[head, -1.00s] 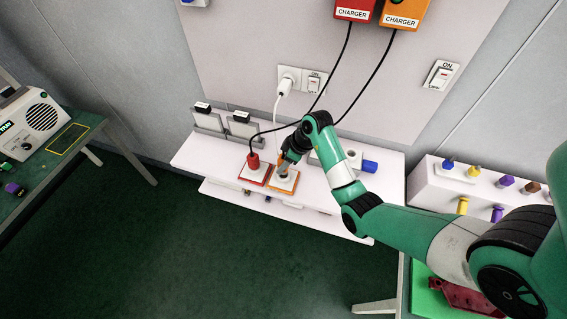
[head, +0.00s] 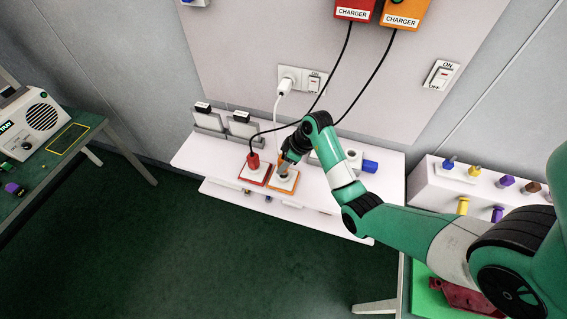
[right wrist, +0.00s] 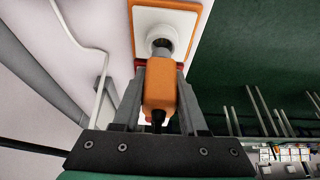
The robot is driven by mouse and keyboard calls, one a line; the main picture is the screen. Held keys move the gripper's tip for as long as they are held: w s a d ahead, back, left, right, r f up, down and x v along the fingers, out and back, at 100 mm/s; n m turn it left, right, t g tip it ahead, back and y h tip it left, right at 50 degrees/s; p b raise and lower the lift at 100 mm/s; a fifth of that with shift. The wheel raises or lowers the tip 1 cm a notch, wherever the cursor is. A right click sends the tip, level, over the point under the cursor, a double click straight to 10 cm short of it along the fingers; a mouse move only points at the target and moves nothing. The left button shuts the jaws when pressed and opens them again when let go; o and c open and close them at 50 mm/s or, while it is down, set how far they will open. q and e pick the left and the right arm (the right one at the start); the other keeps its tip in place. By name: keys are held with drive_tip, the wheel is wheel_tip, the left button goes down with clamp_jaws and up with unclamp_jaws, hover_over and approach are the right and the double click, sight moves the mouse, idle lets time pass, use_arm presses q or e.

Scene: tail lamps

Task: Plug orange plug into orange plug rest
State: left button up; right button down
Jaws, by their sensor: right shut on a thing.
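In the right wrist view, the orange plug (right wrist: 160,88) is between the fingers of my right gripper (right wrist: 160,85), which is shut on it. Its far end is at the round socket of the orange plug rest (right wrist: 190,5), a white plate with an orange rim. I cannot tell whether the pins are inside the socket. In the head view, my right gripper (head: 285,167) is right over the orange plug rest (head: 283,188) on the white shelf and hides most of the plug. My left gripper is not in view.
A red plug (head: 253,161) stands in the red rest (head: 254,177) just left of the orange one. Black cables hang from the red charger (head: 354,12) and orange charger (head: 401,20). A white cable runs from the wall socket (head: 288,80) beside my gripper. A blue cylinder (head: 370,166) lies to the right.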

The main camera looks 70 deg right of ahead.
drive_tip(key=shift+f+b, duration=1.2)
drive_tip(key=shift+f, duration=0.2)
idle(0.4)
drive_tip(key=shift+f, duration=0.3)
drive_tip(key=shift+c, duration=1.8)
unclamp_jaws()
